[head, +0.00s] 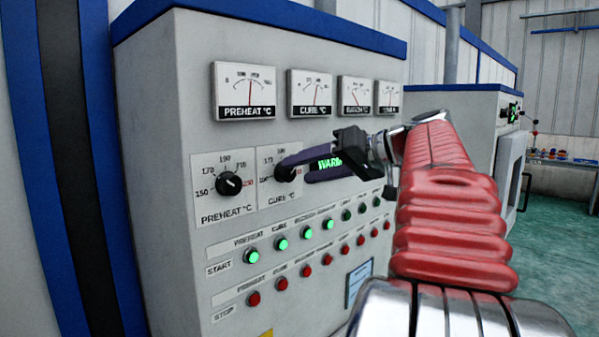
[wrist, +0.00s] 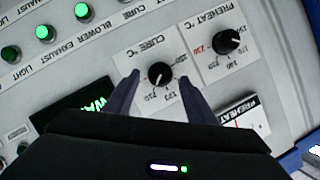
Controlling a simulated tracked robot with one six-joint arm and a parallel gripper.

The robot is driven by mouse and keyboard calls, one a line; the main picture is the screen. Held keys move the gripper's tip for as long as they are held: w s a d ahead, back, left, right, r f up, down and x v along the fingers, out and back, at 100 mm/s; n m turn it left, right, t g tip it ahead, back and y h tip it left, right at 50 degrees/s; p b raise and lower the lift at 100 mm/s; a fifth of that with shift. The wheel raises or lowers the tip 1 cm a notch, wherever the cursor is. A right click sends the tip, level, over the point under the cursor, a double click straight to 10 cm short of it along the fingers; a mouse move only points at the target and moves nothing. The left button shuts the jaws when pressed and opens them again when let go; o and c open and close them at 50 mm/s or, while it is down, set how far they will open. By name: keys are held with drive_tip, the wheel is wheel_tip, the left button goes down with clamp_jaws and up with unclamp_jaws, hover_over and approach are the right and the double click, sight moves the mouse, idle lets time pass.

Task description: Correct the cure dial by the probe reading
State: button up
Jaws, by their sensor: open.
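The cure dial, a black knob (wrist: 159,74) on a white plate marked CURE °C, sits on the grey control panel. In the wrist view it lies between the two dark fingers of my gripper (wrist: 158,80), which are open, one on each side. I cannot tell whether they touch it. In the head view my gripper (head: 294,171) reaches in from the right and partly hides the cure dial plate (head: 266,183). The knob's exact setting is too small to read. The CURE °C needle meter (head: 312,90) is above. A green-lit display (head: 328,163), partly hidden, shows letters like WARM.
The PREHEAT dial (head: 229,184) is close left of the cure dial; it also shows in the wrist view (wrist: 226,41). Lit green start buttons (head: 281,243) and red stop buttons (head: 281,284) run below. More meters (head: 356,92) line the top.

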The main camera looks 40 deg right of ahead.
drive_tip(key=v, duration=1.1)
drive_tip(key=shift+s+r, duration=0.1)
idle(0.5)
